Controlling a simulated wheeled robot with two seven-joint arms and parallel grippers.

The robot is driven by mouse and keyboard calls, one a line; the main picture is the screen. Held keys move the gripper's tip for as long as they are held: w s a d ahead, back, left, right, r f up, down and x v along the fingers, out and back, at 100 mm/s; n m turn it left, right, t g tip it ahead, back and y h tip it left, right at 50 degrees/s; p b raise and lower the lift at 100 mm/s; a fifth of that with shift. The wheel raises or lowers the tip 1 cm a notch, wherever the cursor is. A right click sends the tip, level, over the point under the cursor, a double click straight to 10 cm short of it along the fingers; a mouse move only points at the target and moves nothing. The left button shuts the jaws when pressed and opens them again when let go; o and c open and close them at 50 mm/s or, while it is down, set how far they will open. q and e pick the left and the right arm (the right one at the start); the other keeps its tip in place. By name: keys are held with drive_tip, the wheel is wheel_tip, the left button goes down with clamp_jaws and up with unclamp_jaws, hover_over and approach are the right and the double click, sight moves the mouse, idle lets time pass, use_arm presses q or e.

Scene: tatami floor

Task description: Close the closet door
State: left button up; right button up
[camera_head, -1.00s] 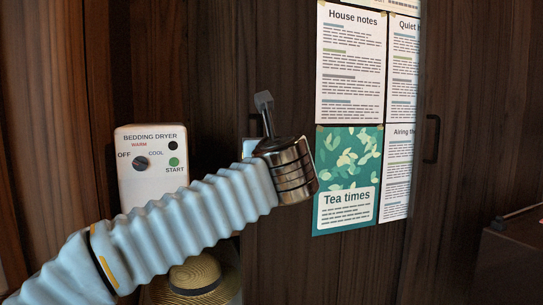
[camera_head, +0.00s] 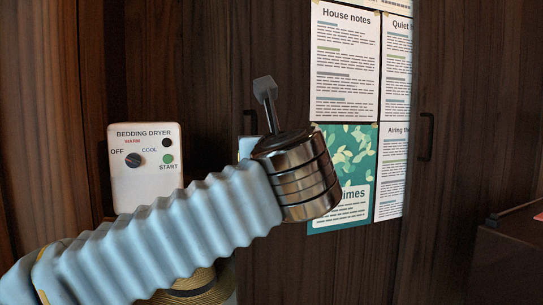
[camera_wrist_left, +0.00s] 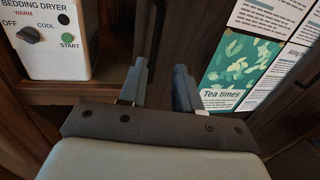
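The dark wood closet door (camera_head: 340,262) carries paper posters and fills the middle of the head view. A dark vertical handle (camera_head: 249,122) on its left part is partly hidden behind my left gripper. My left gripper (camera_head: 265,90) is raised in front of the door; only a grey finger shows above its metal wrist. In the left wrist view both fingers (camera_wrist_left: 160,86) are apart with nothing between them, and a dark upright bar (camera_wrist_left: 157,38), seemingly the handle, stands just beyond them. I cannot tell whether they touch it. My right gripper is out of view.
A white bedding dryer panel (camera_head: 146,165) with a knob and buttons is left of the door. A straw hat (camera_head: 190,291) sits low, mostly behind my arm. Another dark handle (camera_head: 426,137) is on the right panel. A dark box-like thing (camera_head: 505,262) stands at right.

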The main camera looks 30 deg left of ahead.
use_arm(q)
drive_tip(key=v, duration=0.6)
drive_tip(key=shift+s+d+b, duration=0.2)
drive_tip(key=shift+s+b, duration=0.1)
drive_tip(key=shift+b, duration=0.15)
drive_tip(key=shift+f+b, duration=0.15)
drive_tip(key=shift+b, duration=0.15)
drive_tip(key=shift+c, duration=0.2)
